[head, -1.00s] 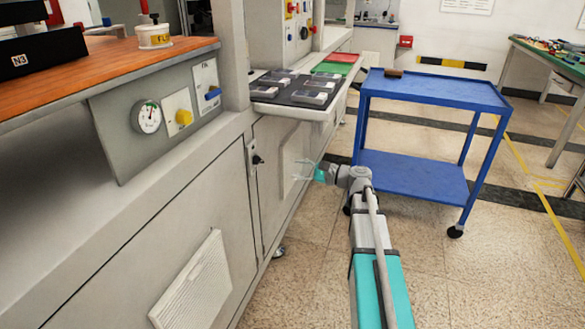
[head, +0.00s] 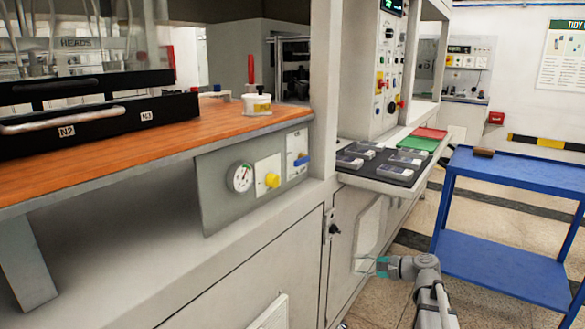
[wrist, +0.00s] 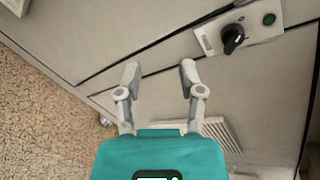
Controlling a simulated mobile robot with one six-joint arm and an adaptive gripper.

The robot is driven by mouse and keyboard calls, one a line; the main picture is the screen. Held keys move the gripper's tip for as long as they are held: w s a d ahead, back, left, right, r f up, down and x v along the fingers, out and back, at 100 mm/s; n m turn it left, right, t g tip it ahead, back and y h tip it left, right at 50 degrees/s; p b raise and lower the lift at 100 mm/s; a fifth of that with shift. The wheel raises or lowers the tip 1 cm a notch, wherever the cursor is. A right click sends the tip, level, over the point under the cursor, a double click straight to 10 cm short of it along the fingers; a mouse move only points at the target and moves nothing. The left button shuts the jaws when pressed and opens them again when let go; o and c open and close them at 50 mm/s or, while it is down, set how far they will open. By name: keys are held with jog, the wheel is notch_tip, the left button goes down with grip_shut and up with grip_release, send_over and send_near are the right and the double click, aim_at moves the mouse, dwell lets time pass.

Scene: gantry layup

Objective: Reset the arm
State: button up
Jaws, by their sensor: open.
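My gripper (head: 370,266) is at the lower right of the head view, in front of the grey cabinet doors and below the worktop's level. In the wrist view my gripper (wrist: 158,78) has its two fingers spread apart with nothing between them. A black rotary switch (wrist: 233,38) on a small plate shows beyond the fingers, to the right. My arm comes up from the bottom right of the head view; its lower part is out of frame.
A wooden worktop (head: 120,158) bears black trays and a white tub (head: 257,104). A gauge panel (head: 240,195) hangs under its edge. A shelf with a dark mat (head: 372,174) and grey boxes stands further back. A blue cart (head: 510,170) is at right, with open floor near it.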

jog(key=s+a+f+n+g+h, duration=0.5)
jog(key=s+a+f+n, duration=0.1)
jog(key=s+f, duration=0.2)
jog(key=s+d+f+n+g+h, duration=0.25)
jog(key=s+f+n+h, duration=0.25)
jog(key=s+n+h, duration=0.45)
notch_tip(320, 180, up, 35)
jog(key=s+m+y+p, duration=0.1)
jog(key=m+p, duration=0.2)
jog(key=p, duration=3.2)
jog(key=shift+a, duration=0.2)
jog(key=shift+o, duration=0.5)
jog(key=shift+f+y, duration=0.1)
jog(key=shift+y, duration=0.15)
